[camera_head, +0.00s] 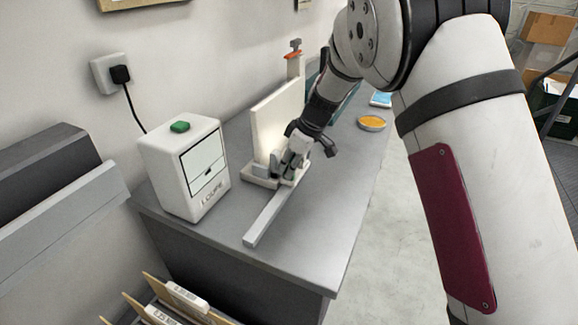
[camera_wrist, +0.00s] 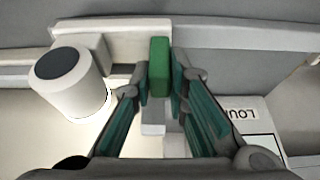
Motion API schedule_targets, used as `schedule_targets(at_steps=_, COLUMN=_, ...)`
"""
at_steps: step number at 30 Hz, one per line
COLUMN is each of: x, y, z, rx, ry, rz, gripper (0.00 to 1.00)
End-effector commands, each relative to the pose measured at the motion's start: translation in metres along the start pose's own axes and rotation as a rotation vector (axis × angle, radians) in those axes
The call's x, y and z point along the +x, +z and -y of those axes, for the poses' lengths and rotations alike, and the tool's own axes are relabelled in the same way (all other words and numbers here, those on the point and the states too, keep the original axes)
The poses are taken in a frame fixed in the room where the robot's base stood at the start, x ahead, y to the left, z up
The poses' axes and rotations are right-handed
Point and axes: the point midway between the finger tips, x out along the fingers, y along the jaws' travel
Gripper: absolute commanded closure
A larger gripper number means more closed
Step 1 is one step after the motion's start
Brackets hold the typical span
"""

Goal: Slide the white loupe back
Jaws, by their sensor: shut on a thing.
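My gripper (camera_head: 292,166) is low over the grey bench, at a pale rail (camera_head: 268,216) that runs toward the bench's front edge. In the wrist view, my gripper (camera_wrist: 160,82) has its fingers on both sides of a green tab (camera_wrist: 159,66) and is shut on it. The tab stands against a white carriage (camera_wrist: 108,38). A white cylinder with a dark round top, apparently the loupe (camera_wrist: 75,85), is beside the tab on the left. In the head view, my gripper and wrist hide the tab and most of the carriage.
A white box marked LOUPE (camera_head: 187,168) with a green button stands left of the rail. A tall white panel (camera_head: 275,118) stands behind my gripper. An orange-topped dish (camera_head: 371,123) lies farther back. The bench right of the rail is clear.

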Motion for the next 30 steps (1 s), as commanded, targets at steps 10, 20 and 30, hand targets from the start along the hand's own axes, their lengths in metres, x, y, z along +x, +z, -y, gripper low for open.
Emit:
schedule_targets(at_steps=10, x=-0.003, y=0.0, z=0.057, rx=-0.002, ry=-0.004, rz=0.0, gripper=1.0)
schedule_targets(at_steps=20, x=-0.002, y=0.0, z=0.144, rx=-0.004, ry=-0.003, rz=0.001, gripper=1.0)
schedule_targets(at_steps=30, x=-0.001, y=0.0, z=0.19, rx=-0.001, ry=0.0, rz=0.0, gripper=1.0)
